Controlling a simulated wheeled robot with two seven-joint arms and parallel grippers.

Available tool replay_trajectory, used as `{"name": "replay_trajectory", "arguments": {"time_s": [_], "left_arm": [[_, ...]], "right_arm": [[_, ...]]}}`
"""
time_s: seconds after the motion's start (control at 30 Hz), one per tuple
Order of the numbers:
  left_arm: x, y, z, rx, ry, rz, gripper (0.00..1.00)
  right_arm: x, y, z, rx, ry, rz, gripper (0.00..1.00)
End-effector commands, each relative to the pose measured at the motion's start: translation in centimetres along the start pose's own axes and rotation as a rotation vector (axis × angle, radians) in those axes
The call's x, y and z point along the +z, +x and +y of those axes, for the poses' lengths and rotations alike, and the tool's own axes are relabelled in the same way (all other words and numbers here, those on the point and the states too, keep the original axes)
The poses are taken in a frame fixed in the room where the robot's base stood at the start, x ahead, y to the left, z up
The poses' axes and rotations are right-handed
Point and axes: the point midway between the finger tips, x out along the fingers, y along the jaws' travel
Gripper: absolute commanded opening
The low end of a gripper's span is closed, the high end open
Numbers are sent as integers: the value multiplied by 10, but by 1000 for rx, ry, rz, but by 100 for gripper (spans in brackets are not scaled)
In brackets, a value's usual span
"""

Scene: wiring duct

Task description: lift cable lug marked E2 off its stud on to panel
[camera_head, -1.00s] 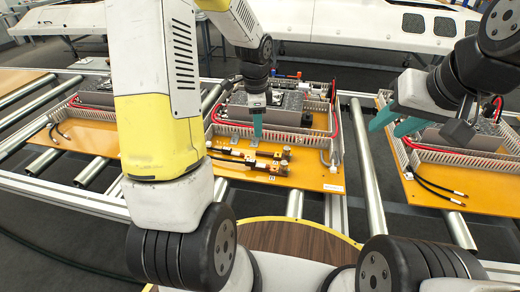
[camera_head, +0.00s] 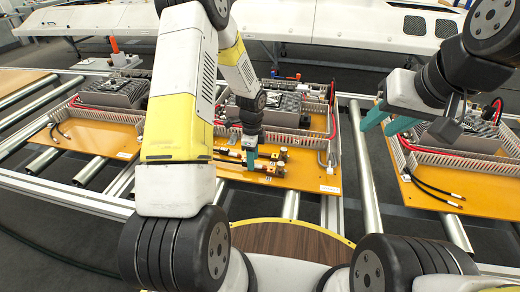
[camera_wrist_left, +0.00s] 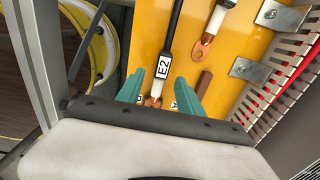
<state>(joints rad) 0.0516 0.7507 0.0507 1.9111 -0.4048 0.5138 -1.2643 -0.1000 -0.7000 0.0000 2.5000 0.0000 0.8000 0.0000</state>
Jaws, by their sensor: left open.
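The cable with the white E2 marker (camera_wrist_left: 161,68) runs down the orange panel (camera_wrist_left: 147,30) in the left wrist view, ending in a copper lug (camera_wrist_left: 152,102). My left gripper (camera_wrist_left: 159,78) is open, its teal fingers on either side of the marked cable end with gaps showing. The lower part of the lug and its stud are partly hidden by the gripper body. In the head view my left gripper (camera_head: 250,158) points down at the middle panel (camera_head: 310,179). My right gripper (camera_head: 386,120) is open and empty, above the gap beside the right panel.
A second copper lug (camera_wrist_left: 203,46) and a brown post (camera_wrist_left: 205,83) are right of the E2 cable. Metal brackets (camera_wrist_left: 281,17) and slotted duct (camera_wrist_left: 290,85) with red cable stand further right. The panel's front right area is bare.

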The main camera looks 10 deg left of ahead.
Motion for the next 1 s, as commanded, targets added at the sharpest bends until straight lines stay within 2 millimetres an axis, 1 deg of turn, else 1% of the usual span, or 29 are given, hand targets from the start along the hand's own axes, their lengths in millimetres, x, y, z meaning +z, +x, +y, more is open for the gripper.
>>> {"name": "replay_trajectory", "arguments": {"time_s": [0.03,0.1,0.27,0.3,0.37,0.4,0.47,0.5,0.87,1.0], "left_arm": [[0,4,0,0,0,0,44],[0,6,0,-1,-1,0,44],[0,6,0,-2,-1,0,44],[0,6,0,-2,-1,0,40],[0,5,0,-2,-1,0,28],[0,5,0,-2,-2,0,20],[0,5,0,-1,-2,0,8],[0,5,0,-1,-2,0,0],[0,4,0,-2,-2,0,0],[0,-5,-1,-3,-2,0,0]], "right_arm": [[0,0,0,0,0,0,36],[0,0,0,0,0,0,36],[0,0,0,0,0,0,36],[0,0,0,0,0,0,36],[0,0,0,0,0,0,36],[0,0,0,0,0,0,36],[0,0,0,0,0,0,36],[0,0,0,0,0,0,36],[0,0,0,0,0,0,36],[0,0,0,0,0,0,36]]}}
